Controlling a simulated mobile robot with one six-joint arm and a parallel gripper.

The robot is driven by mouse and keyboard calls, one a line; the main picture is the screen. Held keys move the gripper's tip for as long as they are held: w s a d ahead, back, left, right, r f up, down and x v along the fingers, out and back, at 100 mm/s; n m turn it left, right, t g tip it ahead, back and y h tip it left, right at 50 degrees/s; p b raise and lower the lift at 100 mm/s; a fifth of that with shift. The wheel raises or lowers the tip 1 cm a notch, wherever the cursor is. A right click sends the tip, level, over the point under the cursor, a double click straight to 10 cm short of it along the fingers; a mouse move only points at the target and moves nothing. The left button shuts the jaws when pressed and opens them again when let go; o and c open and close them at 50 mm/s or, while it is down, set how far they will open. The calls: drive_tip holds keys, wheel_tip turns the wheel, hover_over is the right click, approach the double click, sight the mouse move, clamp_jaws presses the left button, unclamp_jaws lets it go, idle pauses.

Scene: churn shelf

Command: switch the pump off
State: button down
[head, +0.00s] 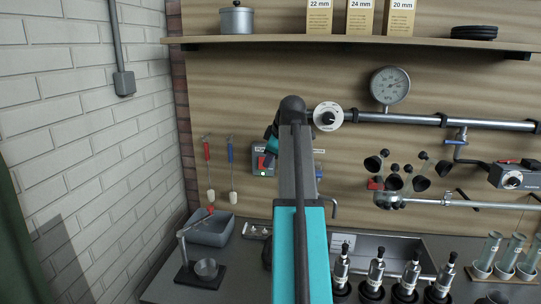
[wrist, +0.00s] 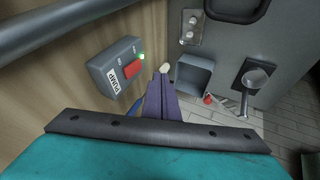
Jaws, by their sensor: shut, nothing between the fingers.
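The pump switch box (wrist: 117,66) is a grey box on the wood wall with a PUMP label. It has a red switch part (wrist: 132,69) and a lit green lamp (wrist: 141,57). In the head view the box (head: 257,160) is partly hidden behind my arm, with its green lamp showing. My gripper (wrist: 162,82) is shut and empty, its purple fingers together just right of the box in the wrist view. I see no clear contact with the switch. In the head view my gripper's fingers (head: 268,160) appear in front of the box, largely blocked.
A pipe with a gauge (head: 390,85) crosses the wall. Two brushes hang left of the pump box, above a grey bin (head: 211,230). Bottles and tubes stand on the counter.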

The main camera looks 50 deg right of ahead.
sight(264, 169)
drive_tip(key=w+d+f+p, duration=0.3)
drive_tip(key=w+d+f, duration=0.1)
drive_tip(key=w+f, duration=0.1)
drive_tip(key=shift+w+d+f, duration=0.2)
drive_tip(key=shift+d+f, duration=0.1)
drive_tip(key=shift+f, duration=0.05)
idle(0.3)
drive_tip(key=shift+f+b, duration=0.2)
drive_tip(key=shift+b, duration=0.2)
drive_tip(key=shift+w+d+h+b, duration=0.15)
drive_tip(key=shift+h+b, duration=0.15)
drive_tip(key=shift+r, duration=0.25)
